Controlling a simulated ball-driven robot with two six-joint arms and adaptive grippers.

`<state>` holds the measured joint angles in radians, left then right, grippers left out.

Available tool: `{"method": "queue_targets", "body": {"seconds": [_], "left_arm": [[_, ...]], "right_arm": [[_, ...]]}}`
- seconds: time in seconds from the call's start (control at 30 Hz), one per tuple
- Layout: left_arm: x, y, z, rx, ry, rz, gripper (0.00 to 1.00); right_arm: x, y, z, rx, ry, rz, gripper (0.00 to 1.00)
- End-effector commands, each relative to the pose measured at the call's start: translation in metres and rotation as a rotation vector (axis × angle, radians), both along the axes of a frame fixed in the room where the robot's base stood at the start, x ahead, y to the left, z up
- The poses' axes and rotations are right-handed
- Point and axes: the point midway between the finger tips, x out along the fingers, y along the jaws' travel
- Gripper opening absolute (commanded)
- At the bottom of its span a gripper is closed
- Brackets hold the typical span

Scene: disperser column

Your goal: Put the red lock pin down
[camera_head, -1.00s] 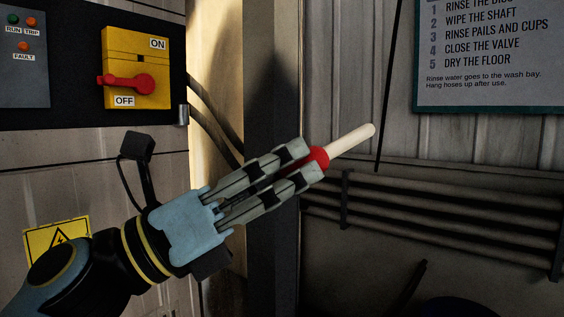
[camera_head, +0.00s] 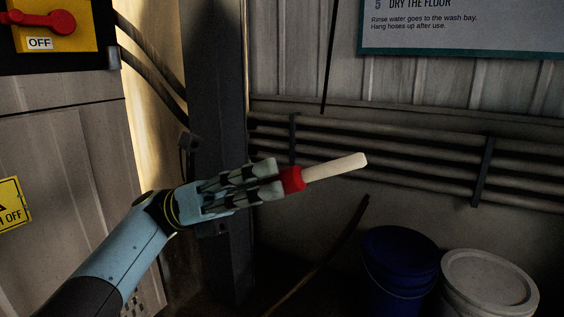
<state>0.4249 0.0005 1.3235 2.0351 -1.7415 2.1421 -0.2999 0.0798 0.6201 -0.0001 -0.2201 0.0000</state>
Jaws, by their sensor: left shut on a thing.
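The red lock pin shows as a red collar (camera_head: 293,180) with a pale, cream-coloured rod pointing right and slightly up. My left gripper (camera_head: 278,180) is shut on its red end. The pin is held in the air, in front of the dark post and the wall pipes. The part of the pin between the fingers is hidden. My right gripper is not in the view.
A blue bucket (camera_head: 400,262) and a white lidded pail (camera_head: 487,285) stand at the lower right. A dark post (camera_head: 218,90) rises behind my gripper. Pipes (camera_head: 400,160) run along the wall. A switch panel (camera_head: 50,30) is at upper left.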

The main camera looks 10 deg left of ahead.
Motion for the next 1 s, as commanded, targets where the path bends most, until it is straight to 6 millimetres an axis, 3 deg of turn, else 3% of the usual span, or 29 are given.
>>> {"method": "queue_targets", "body": {"seconds": [0.13, 0.23, 0.33, 0.47, 0.67, 0.8, 0.9, 1.0], "left_arm": [[-0.03, 0.005, -0.037, 0.001, 0.008, 0.013, 0.0], [-0.045, 0.005, -0.058, 0.001, 0.008, 0.123, 0.0], [-0.044, 0.007, -0.069, 0.003, 0.006, 0.316, 0.0], [-0.034, 0.019, -0.064, 0.003, 0.001, 0.576, 0.0], [-0.016, 0.061, -0.016, -0.001, -0.004, 0.99, 0.0], [-0.01, 0.098, 0.04, -0.003, -0.01, 1.246, 0.0], [-0.008, 0.12, 0.073, -0.001, -0.011, 1.372, 0.0], [-0.008, 0.133, 0.086, 0.0, -0.004, 1.434, 0.0]], "right_arm": [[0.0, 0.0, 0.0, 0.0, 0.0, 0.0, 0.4], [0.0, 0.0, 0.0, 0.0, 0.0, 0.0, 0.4], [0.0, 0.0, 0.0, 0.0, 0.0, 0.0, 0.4], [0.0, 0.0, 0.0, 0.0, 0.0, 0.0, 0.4], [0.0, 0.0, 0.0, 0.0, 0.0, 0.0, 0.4], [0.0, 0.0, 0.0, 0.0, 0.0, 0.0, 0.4], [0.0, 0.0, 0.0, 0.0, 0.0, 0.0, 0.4], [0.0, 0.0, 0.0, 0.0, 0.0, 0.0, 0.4]]}}
